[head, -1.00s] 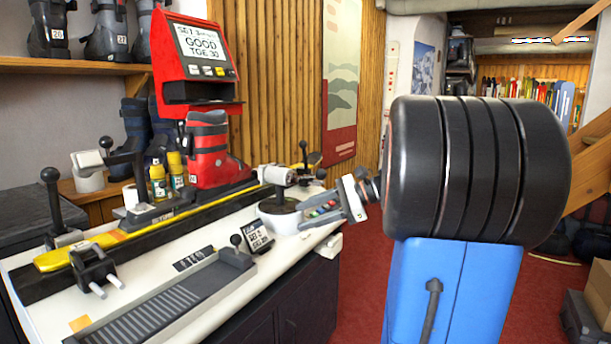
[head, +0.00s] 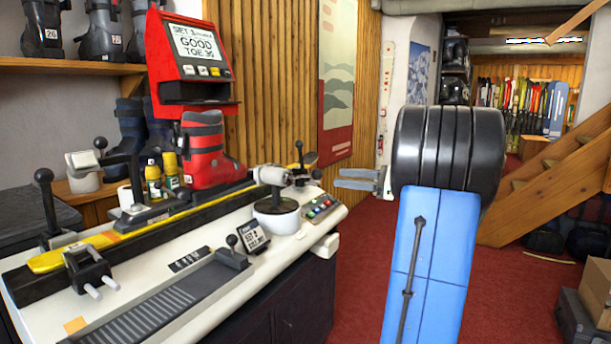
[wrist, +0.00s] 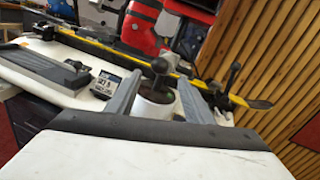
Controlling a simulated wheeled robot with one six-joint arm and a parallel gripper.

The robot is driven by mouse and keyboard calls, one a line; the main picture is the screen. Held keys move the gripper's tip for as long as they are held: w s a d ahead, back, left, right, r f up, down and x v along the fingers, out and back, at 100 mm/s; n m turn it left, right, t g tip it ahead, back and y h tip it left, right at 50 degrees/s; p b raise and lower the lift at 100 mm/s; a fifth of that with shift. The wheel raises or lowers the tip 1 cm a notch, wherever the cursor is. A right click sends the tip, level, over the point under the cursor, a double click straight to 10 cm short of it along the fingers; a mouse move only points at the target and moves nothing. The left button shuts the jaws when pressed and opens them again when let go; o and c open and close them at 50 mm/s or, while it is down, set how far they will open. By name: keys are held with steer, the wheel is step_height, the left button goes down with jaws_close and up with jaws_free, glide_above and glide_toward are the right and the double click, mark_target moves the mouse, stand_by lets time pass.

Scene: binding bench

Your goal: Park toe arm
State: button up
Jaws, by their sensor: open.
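A yellow-topped ski bar (head: 215,197) runs along the bench with a red boot (head: 203,150) on it. Near its right end is a lever unit with a pale cylindrical head (head: 272,175) over a white bowl; I cannot tell for sure that this is the toe arm. A second arm with a black knob (head: 101,143) and a white block stands at the left. My gripper (head: 355,180) is open and empty, right of the bench's right end, fingers pointing left.
A small sign (head: 252,237), a button panel (head: 321,207) and a grey ribbed tray (head: 165,300) are on the white bench top.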

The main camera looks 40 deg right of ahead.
mark_target(311, 174)
steer(key=x, duration=1.3)
steer(key=shift+w+a, duration=0.25)
steer(key=shift+w, duration=0.05)
jaws_close()
